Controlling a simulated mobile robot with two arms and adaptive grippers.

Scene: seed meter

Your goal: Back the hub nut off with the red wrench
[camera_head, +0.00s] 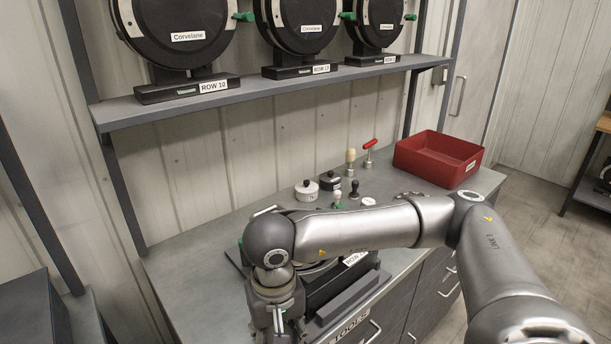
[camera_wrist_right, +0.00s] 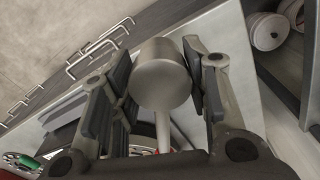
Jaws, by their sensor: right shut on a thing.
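My right gripper (camera_wrist_right: 163,70) is shut on a grey metal cylinder with a thin stem (camera_wrist_right: 161,85). Its other end is out of sight. In the head view my right arm reaches over the bench to the near left, and its gripper (camera_head: 277,322) is cut off by the lower edge. A tool with a red crossbar handle (camera_head: 369,146) stands upright at the back of the bench, apart from my gripper. The seed meter (camera_head: 340,288) is on the bench mostly behind my arm. Its hub nut is hidden. My left gripper is not in view.
A red bin (camera_head: 442,157) stands at the bench's back right. Small parts, including a white-bodied knobbed one (camera_head: 307,191) and a black-knobbed one (camera_head: 354,189), stand at the back middle. A shelf (camera_head: 270,84) with several seed meters hangs above. The bench's left end is bare.

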